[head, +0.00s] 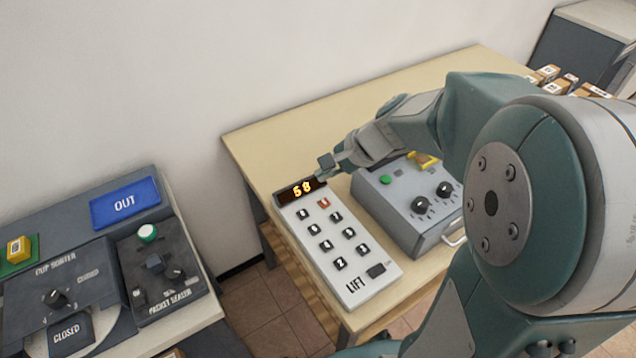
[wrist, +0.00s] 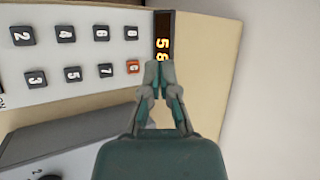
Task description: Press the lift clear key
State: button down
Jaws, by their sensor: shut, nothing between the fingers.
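The lift keypad (head: 343,288) is a pale grey panel marked LIFT on the wooden table. Its dark display (head: 300,190) reads "58" in orange digits. The clear key is the one orange-red key (head: 324,203) among dark number keys; in the wrist view it is the orange key (wrist: 133,67) marked C. My gripper (head: 325,168) is shut and empty. In the wrist view my gripper (wrist: 159,66) has its tips over the edge of the display, beside the C key, and hides part of the second digit. I cannot tell whether the tips touch the panel.
A grey box (head: 408,200) with dark knobs and a green button stands right of the keypad. A packet sealer panel (head: 160,270) and a blue OUT tray (head: 125,203) are on the left bench. Small cartons (head: 556,86) lie at the back right. The table's back left is clear.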

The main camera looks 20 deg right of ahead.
aim_at(319, 200)
jog(key=w+m, duration=0.1)
jog(key=w+d+f+m, duration=0.1)
jog(key=w+f+m+y, duration=0.1)
jog(key=shift+w+d+f+t, duration=0.25)
jog(key=shift+w+d+t, duration=0.1)
jog(key=shift+w+t, duration=0.05)
jog(key=shift+f, duration=4.4)
jog(key=shift+f, duration=0.1)
jog(key=shift+f, duration=0.25)
jog(key=shift+s+f, duration=0.1)
jog(key=shift+f, duration=0.3)
jog(key=shift+r, duration=0.85)
